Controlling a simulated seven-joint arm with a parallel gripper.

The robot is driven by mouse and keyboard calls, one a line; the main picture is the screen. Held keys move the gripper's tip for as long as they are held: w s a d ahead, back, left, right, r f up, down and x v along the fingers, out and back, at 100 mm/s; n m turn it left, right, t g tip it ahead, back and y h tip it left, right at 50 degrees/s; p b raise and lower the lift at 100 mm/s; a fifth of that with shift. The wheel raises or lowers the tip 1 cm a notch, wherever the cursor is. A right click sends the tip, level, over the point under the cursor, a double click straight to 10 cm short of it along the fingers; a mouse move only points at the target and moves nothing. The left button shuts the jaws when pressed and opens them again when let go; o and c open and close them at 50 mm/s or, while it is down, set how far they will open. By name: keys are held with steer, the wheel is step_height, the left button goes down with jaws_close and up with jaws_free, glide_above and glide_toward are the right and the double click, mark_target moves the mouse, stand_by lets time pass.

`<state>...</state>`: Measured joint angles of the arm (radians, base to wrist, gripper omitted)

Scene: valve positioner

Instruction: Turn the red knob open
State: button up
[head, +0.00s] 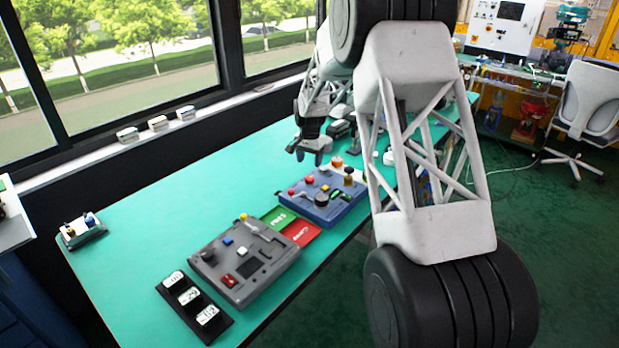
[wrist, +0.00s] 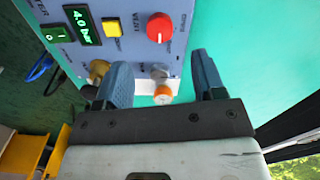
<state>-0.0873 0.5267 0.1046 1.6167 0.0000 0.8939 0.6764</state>
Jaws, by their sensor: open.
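In the head view, small red knobs (head: 309,179) show on the blue control box (head: 322,205); I cannot tell surely which one matches. My gripper (wrist: 162,78) is open and empty, its two blue-grey fingers apart. The red knob lies beyond the fingertips, not between them. An orange-capped fitting (wrist: 162,95) shows between the fingers. In the head view my gripper (head: 309,155) hangs just behind the box.
A brass fitting (wrist: 98,70) is close to the left finger. A grey control box (head: 243,262) and green and red cards (head: 300,233) lie nearby.

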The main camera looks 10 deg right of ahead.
mark_target(309, 178)
steer(key=shift+f, duration=0.1)
steer(key=shift+f, duration=3.8)
steer(key=c, duration=0.9)
